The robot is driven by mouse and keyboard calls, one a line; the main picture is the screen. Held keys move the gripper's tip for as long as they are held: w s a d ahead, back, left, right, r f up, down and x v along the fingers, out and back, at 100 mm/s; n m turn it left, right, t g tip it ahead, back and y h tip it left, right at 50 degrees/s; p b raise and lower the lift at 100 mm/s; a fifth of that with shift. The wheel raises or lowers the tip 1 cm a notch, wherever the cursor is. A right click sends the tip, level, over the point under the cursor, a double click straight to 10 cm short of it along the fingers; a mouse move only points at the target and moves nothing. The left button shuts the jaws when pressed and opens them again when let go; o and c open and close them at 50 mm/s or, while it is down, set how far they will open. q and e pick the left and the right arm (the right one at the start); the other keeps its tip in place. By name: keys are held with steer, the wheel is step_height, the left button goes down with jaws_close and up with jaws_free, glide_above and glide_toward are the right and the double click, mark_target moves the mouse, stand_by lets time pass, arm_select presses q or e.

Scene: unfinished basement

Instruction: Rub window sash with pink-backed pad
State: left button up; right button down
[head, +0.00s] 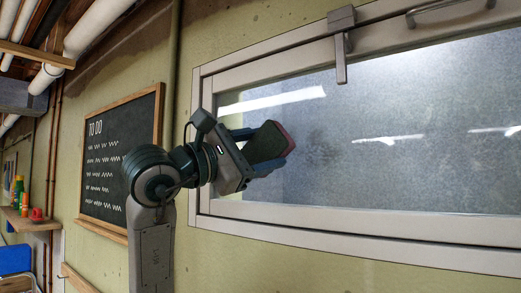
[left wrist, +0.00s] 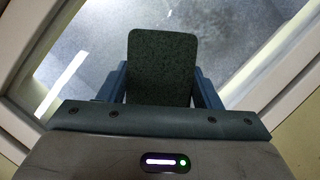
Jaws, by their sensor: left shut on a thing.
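The window sash (head: 440,253) is a pale frame around a cloudy glass pane (head: 420,130), with a darker smudge (head: 318,143) on the glass. My left gripper (head: 265,150) is at the left part of the pane and is shut on the pad (head: 263,143). The pad is dark green-grey with a pink edge on the side toward the glass. In the left wrist view the pad (left wrist: 162,68) stands between the blue fingers, in front of the glass. I cannot tell whether the pad touches the glass. My right gripper is not in view.
A latch (head: 341,45) hangs at the top of the window frame, and a bar handle (head: 440,8) sits to its right. A chalkboard (head: 120,155) hangs on the wall at the left. A shelf (head: 28,221) with small bottles is at the far left.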

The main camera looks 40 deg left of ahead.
arm_select(q)
steer(key=shift+w+a+p, duration=0.1)
steer(key=shift+w+p, duration=0.25)
steer(key=shift+w, duration=0.65)
